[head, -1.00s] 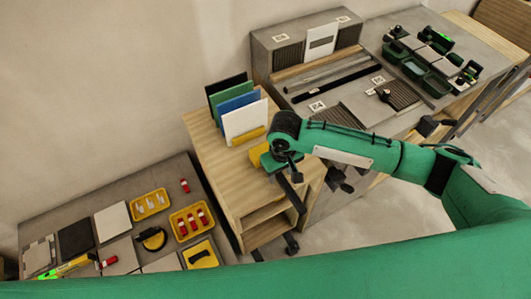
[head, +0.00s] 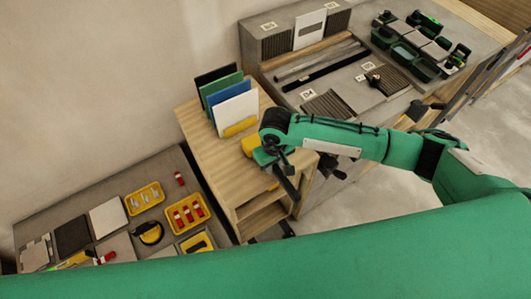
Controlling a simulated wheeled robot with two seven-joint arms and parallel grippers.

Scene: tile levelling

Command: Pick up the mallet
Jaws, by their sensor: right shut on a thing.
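My right gripper (head: 275,166) hangs at the end of the green arm, over the right edge of the wooden cabinet's top. It is shut on a dark bar-like thing, seemingly the mallet (head: 288,188), which slants down to the right in front of the cabinet. The fingers and the gripped part are mostly hidden by the wrist, and I cannot tell head from handle. My left gripper is not in view.
The wooden cabinet (head: 220,160) carries upright coloured panels and a yellow block (head: 249,146) close beside my wrist. A low grey table (head: 165,183) at left holds tiles and yellow trays. A grey workbench (head: 345,92) stands behind at right.

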